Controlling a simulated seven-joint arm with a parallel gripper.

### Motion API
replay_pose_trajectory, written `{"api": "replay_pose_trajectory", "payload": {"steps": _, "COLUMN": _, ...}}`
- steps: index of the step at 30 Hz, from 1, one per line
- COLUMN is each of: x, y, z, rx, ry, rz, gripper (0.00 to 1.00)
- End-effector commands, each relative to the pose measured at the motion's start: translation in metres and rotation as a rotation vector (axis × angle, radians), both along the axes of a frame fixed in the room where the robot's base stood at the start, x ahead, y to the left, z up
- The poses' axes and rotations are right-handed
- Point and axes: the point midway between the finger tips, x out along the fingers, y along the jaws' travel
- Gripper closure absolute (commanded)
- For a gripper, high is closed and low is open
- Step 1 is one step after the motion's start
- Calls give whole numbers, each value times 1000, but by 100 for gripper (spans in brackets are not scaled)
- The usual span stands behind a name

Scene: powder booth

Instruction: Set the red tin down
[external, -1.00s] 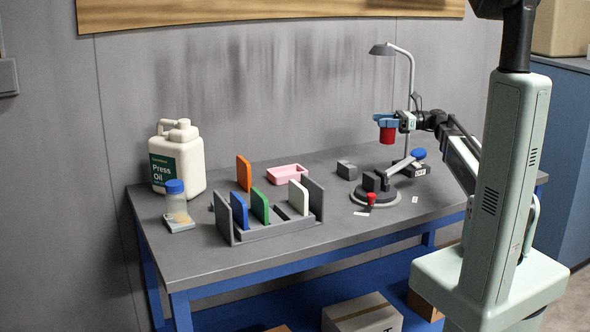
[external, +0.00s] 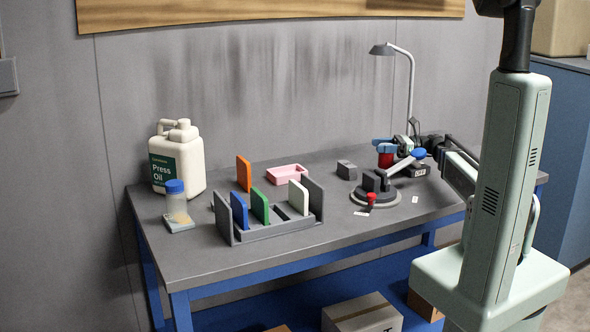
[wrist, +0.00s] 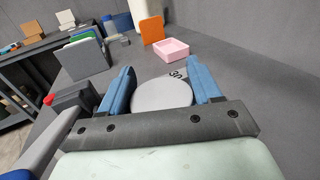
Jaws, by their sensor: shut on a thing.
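The red tin (external: 385,160) is low at the back right of the workbench in the external view, behind the press's lever. My gripper (external: 385,144) is over it with blue fingers shut around its upper part. In the wrist view, the tin's round grey top (wrist: 162,96) lies between the two blue fingers of my gripper (wrist: 163,88). The tin looks upright. Its lower edge is partly hidden by the lever, so I cannot tell whether it touches the bench.
The hand press (external: 376,198), with red and blue knobs, stands just in front of the tin. A dark grey block (external: 346,170) and a pink tray (external: 287,174) are to the left. A rack (external: 270,228) holds several coloured plates. Bare bench lies between block and rack.

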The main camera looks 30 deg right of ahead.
Motion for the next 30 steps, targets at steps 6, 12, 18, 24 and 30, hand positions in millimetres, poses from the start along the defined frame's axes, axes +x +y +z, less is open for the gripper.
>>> {"api": "replay_pose_trajectory", "payload": {"steps": 6, "x": 0, "y": 0, "z": -18, "rx": 2, "ry": 1, "rz": 0, "gripper": 81}}
{"api": "replay_pose_trajectory", "payload": {"steps": 12, "x": 0, "y": 0, "z": -38, "rx": 1, "ry": 1, "rz": 0, "gripper": 81}}
{"api": "replay_pose_trajectory", "payload": {"steps": 18, "x": 0, "y": 0, "z": -40, "rx": 0, "ry": 0, "rz": 0, "gripper": 81}}
{"api": "replay_pose_trajectory", "payload": {"steps": 24, "x": 0, "y": 0, "z": -42, "rx": 0, "ry": 0, "rz": 0, "gripper": 81}}
{"api": "replay_pose_trajectory", "payload": {"steps": 30, "x": 0, "y": 0, "z": -42, "rx": 0, "ry": 0, "rz": 0, "gripper": 22}}
